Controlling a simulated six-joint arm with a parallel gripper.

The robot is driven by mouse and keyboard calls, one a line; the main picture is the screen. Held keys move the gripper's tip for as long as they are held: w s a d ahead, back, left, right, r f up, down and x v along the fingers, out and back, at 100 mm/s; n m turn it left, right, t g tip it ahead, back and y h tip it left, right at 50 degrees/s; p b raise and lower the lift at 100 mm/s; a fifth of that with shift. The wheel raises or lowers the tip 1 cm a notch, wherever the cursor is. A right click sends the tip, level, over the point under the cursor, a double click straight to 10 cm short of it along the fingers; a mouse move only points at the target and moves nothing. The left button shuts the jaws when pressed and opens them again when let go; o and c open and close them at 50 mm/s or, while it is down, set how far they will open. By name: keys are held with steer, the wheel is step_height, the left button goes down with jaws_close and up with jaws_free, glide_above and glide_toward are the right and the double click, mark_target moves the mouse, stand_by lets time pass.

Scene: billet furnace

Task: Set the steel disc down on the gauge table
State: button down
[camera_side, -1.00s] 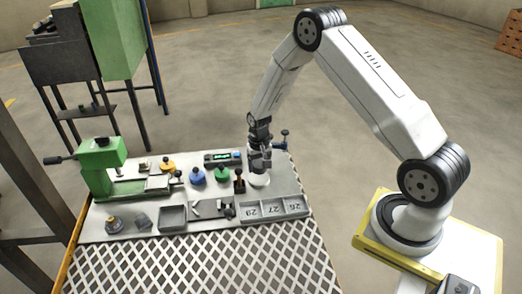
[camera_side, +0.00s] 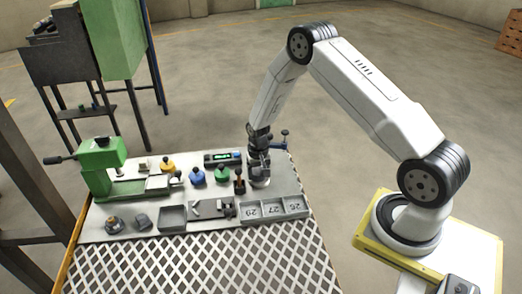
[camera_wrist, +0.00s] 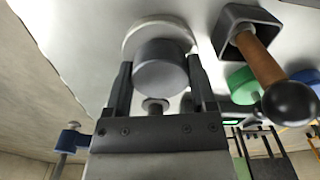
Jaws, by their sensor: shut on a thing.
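The steel disc (camera_wrist: 160,72) is a short dark grey cylinder in the wrist view, between the two fingers of my gripper (camera_wrist: 159,82). My gripper is shut on it. The gauge table (camera_wrist: 134,38) is a pale round plate just beyond the disc, which overlaps much of it. I cannot tell whether disc and plate touch. In the side view my gripper (camera_side: 260,167) points down over the gauge table (camera_side: 259,185), at the right back of the bench; the disc is too small to make out there.
A wooden-handled tool with a black knob (camera_wrist: 290,103) stands in a dark square holder (camera_wrist: 243,25) close by. A blue-topped clamp (camera_wrist: 70,140) stands on the other side. Blue (camera_side: 197,176) and green (camera_side: 221,174) knobs, a display (camera_side: 222,157) and numbered trays (camera_side: 273,209) are near.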

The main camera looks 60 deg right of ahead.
mark_target(258, 171)
steer(key=shift+f, duration=0.1)
jaws_free()
step_height(258, 171, up, 12)
stand_by(0.9)
stand_by(0.4)
steer(key=shift+r, duration=0.2)
